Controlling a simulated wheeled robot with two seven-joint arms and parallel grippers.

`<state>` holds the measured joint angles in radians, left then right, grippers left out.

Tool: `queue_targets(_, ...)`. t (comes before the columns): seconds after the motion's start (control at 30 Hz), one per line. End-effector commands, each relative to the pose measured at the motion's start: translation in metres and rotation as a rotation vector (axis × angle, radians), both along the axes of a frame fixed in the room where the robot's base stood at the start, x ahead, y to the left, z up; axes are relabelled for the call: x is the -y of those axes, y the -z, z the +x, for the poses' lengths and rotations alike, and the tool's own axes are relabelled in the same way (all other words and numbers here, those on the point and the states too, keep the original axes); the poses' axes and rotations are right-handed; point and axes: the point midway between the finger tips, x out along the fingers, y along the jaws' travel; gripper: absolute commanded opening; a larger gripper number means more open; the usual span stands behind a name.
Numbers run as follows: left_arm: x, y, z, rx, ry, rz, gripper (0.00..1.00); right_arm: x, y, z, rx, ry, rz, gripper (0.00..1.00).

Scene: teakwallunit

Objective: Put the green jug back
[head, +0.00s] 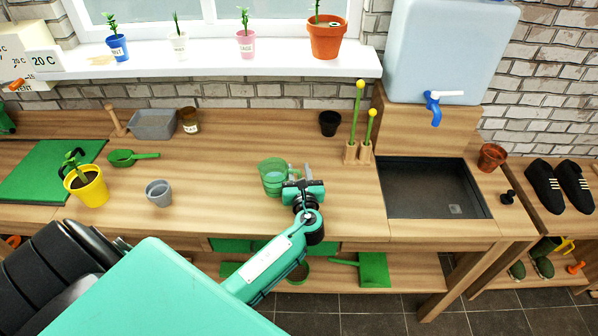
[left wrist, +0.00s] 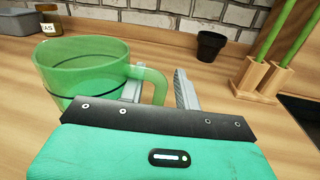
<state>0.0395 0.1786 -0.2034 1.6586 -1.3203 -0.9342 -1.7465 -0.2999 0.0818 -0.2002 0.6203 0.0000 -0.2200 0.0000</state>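The green jug (head: 271,178) is see-through and stands upright on the wooden bench, left of the sink. In the left wrist view the jug (left wrist: 85,72) is at the left, with its handle (left wrist: 157,86) turned towards the right. My left gripper (head: 301,172) is right beside the jug at its handle side. In the left wrist view the fingers of this gripper (left wrist: 158,88) stand apart, one on each side of the handle, with a gap showing at the right finger. Part of the jug's lower side is hidden behind the gripper body. My right gripper is out of view.
A black pot (head: 329,123) and a wooden stand (head: 358,152) with green-stemmed tools are behind the gripper. The sink (head: 435,188) is at right, under a water tank (head: 445,50). A grey cup (head: 159,192) and yellow pot (head: 87,187) stand left. Bench between cup and jug is clear.

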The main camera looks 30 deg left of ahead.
Motion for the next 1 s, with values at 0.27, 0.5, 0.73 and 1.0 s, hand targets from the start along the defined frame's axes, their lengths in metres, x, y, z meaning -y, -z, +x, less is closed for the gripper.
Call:
queue_targets(0.27,0.007,0.005,-0.008,0.001,0.001,-0.002,0.33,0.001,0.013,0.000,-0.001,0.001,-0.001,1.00)
queue_targets(0.5,0.044,0.008,-0.054,-0.001,0.001,-0.002,0.33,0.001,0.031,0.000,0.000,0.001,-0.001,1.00)
queue_targets(0.73,0.074,0.006,-0.089,-0.001,-0.001,-0.001,0.33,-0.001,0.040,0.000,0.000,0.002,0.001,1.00)
queue_targets(1.0,0.088,0.004,-0.105,0.001,-0.001,0.001,0.33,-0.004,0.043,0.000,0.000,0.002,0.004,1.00)
